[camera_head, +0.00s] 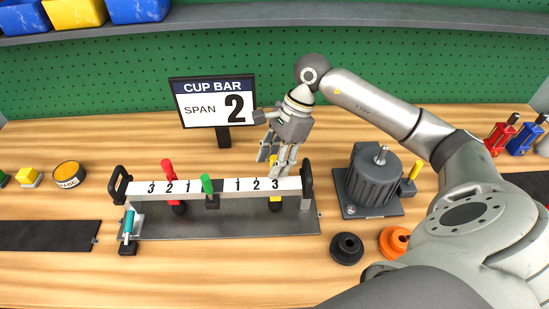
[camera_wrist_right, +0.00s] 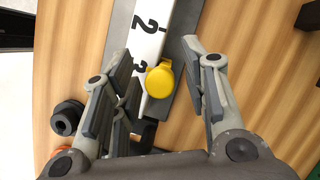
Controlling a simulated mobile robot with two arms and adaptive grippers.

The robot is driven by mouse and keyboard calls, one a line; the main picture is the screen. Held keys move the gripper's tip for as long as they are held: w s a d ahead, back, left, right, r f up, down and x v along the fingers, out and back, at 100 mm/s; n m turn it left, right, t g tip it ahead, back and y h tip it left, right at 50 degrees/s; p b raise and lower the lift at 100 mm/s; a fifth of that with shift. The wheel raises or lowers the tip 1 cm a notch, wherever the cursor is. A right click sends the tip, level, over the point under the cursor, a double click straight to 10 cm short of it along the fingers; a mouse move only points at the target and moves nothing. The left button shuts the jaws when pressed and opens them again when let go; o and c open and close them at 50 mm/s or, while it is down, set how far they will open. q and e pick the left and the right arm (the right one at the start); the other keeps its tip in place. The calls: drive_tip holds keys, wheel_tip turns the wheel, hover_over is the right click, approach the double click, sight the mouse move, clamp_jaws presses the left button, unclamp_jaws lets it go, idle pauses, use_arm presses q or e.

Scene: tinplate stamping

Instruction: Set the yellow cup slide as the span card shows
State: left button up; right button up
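The span card (camera_head: 213,101) stands behind the bar and reads "CUP BAR SPAN 2". The white bar (camera_head: 225,188) is marked 3 2 1 on the left and 1 2 3 on the right. The yellow cup slide (camera_head: 275,205) is at the right-hand 3; its round yellow knob (camera_wrist_right: 160,80) shows beside the 3 in the wrist view. My right gripper (camera_head: 277,162) is over that end of the bar, pointing down, and partly hides the yellow handle. In the wrist view its fingers (camera_wrist_right: 158,75) are spread either side of the knob, with a gap visible on the right. My left gripper is out of view.
A red slide (camera_head: 167,168) stands at the left-hand 2, and a green slide (camera_head: 207,184) at the centre. Black end handles flank the bar. A teal-handled lever (camera_head: 128,222) is at front left. A grey motor-like unit (camera_head: 374,178) stands right of the bar.

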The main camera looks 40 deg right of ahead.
clamp_jaws()
drive_tip(key=w+a, duration=0.1)
drive_tip(key=a, duration=0.1)
drive_tip(key=w+a, duration=0.1)
drive_tip(key=shift+w+a+b, duration=0.2)
drive_tip(key=shift+a+b, duration=0.2)
drive_tip(key=shift+o, duration=0.7)
unclamp_jaws()
drive_tip(key=shift+r, duration=0.1)
